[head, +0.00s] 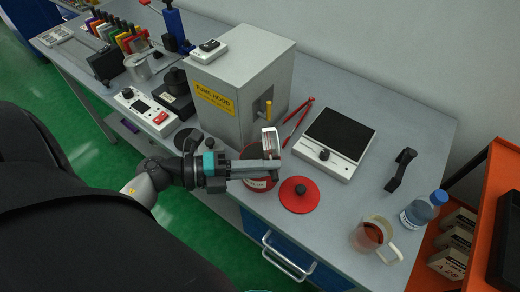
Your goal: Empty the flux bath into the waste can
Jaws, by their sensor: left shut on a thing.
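My left gripper (277,166) reaches in from the left and is shut on a small pale metal vessel, the flux bath (269,140). The bath is tilted on its side, with a reddish tint along its edge. It is held above the red waste can (259,184), which stands near the table's front edge, partly hidden under my gripper. The can's mouth is mostly covered, so its contents cannot be seen. A round red lid (299,202) with a black knob lies flat on the table just right of the can. My right gripper is not in view.
The grey fume hood (245,80) stands close behind my gripper. Red tongs (297,122), a hot plate (335,137), a black holder (401,170), a jug of reddish liquid (367,237) and a blue-capped bottle (424,208) are to the right. Bare table (345,205) lies between lid and jug.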

